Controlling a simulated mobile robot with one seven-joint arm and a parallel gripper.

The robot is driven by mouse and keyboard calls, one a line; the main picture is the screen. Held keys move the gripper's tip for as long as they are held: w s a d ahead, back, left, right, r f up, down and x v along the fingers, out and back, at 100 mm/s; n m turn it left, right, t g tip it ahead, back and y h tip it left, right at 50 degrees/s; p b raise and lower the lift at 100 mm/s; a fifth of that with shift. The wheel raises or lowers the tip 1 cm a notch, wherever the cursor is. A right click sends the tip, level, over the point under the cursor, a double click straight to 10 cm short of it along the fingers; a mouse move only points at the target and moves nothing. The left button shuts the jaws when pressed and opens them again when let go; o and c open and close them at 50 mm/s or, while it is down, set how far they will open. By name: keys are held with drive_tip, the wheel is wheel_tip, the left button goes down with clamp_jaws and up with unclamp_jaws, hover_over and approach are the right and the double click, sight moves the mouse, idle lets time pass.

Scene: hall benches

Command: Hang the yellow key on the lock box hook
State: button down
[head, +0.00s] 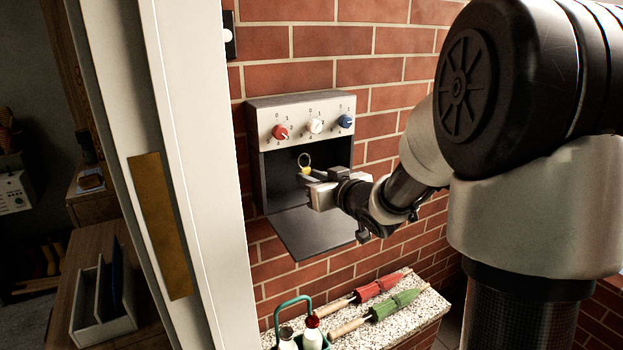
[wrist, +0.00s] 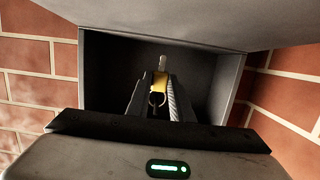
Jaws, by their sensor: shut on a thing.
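The lock box (head: 258,172) is a grey box on the brick wall, its front flap hanging down open. My gripper (head: 312,178) reaches into its opening from the right and is shut on the yellow key (head: 306,171). A metal ring (head: 304,159) stands above the key's yellow part in the head view. In the wrist view the yellow key (wrist: 160,82) is between the fingers (wrist: 157,100), with the ring (wrist: 157,98) on the near side and a pale metal piece beyond. I cannot make out the hook clearly, nor whether the ring touches it.
The open flap (head: 310,230) lies below my gripper. A white door frame (head: 185,150) stands left. Below, a speckled ledge (head: 410,318) holds red and green rolled items and a bottle carrier (head: 290,325).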

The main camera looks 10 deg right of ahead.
drive_tip(key=c, duration=1.5)
unclamp_jaws()
